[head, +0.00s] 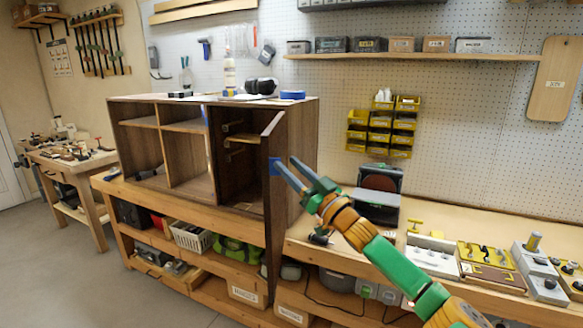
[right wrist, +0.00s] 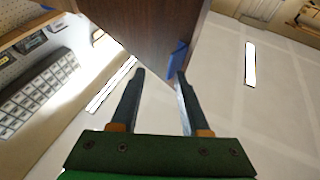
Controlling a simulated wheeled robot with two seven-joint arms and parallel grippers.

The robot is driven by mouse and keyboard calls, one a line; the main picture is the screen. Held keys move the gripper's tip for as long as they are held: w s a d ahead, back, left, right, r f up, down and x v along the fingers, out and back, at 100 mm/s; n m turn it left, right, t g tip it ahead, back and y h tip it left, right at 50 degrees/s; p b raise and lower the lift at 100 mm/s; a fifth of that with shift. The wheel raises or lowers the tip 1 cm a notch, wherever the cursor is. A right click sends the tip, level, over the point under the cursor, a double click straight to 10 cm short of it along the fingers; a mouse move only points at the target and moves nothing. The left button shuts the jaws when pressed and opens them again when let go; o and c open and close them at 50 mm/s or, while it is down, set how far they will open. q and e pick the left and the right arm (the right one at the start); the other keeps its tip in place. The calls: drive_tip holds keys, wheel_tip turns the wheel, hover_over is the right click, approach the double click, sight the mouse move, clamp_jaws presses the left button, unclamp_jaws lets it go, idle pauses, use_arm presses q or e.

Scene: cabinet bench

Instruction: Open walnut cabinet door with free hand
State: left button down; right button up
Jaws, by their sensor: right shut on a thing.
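The walnut cabinet (head: 305,120) stands on a wooden bench. Its door (head: 276,205) stands swung outward at the right compartment, and the inside shows shelf-like pieces. A blue patch (head: 274,166) is on the door near its edge; it also shows in the right wrist view (right wrist: 177,57). My right gripper (head: 286,166) is at the door at the blue patch. The exact contact is partly hidden. My left gripper is not in view.
Bottles, a blue tape roll (head: 292,95) and dark items sit on the cabinet top. A sander (head: 378,190) stands on the bench to the right, with trays (head: 490,268) of parts beyond. Bins fill the lower shelf. Floor is open at front left.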

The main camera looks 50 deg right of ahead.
drive_tip(key=shift+f, duration=0.2)
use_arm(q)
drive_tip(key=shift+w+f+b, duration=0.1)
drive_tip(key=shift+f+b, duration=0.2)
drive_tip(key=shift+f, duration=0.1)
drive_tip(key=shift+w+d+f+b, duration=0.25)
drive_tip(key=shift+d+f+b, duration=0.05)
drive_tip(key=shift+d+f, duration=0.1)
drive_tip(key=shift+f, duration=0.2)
use_arm(e)
drive_tip(key=v, duration=1.1)
drive_tip(key=shift+s, duration=0.45)
